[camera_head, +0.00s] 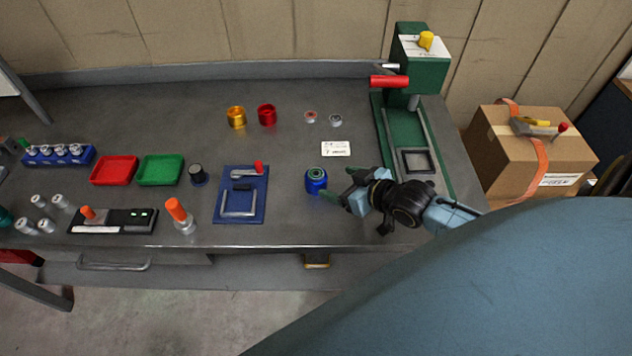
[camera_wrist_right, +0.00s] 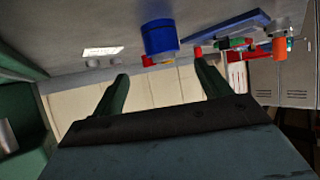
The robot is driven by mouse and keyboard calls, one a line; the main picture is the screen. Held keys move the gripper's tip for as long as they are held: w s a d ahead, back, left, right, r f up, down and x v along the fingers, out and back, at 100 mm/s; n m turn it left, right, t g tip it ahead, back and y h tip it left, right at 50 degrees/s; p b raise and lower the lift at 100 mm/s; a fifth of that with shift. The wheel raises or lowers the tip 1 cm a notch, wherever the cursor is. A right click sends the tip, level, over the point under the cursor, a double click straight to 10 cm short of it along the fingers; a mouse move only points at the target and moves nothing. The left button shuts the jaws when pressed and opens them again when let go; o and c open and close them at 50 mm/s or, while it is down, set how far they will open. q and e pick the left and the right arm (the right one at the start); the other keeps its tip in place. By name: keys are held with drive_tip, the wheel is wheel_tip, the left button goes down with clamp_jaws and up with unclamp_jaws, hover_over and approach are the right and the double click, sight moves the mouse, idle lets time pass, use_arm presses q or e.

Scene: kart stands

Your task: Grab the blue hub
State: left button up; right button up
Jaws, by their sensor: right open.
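The blue hub (camera_head: 316,183) stands on the grey bench, right of the blue plate fixture; its top shows a dark green ring. It also shows in the right wrist view (camera_wrist_right: 160,40), upside down and ahead of the fingers. My right gripper (camera_head: 339,183) reaches in from the right, with its green fingers apart and just right of the hub. In the right wrist view the open fingers (camera_wrist_right: 161,72) have nothing between them, and the hub lies beyond their tips. Whether a fingertip touches the hub I cannot tell. My left gripper is not in view.
A blue plate fixture (camera_head: 250,207) lies left of the hub. A green press (camera_head: 422,75) with a red handle stands behind and right. A white label card (camera_head: 336,148) lies behind the hub. Gold (camera_head: 236,117) and red rings (camera_head: 267,114) stand farther back. The bench's front edge is close.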

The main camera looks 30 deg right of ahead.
sight(322, 178)
drive_tip(key=x, duration=0.9)
drive_tip(key=shift+w+a, duration=0.1)
drive_tip(key=shift+a, duration=0.15)
drive_tip(key=c, duration=1.2)
drive_tip(key=shift+c, duration=0.5)
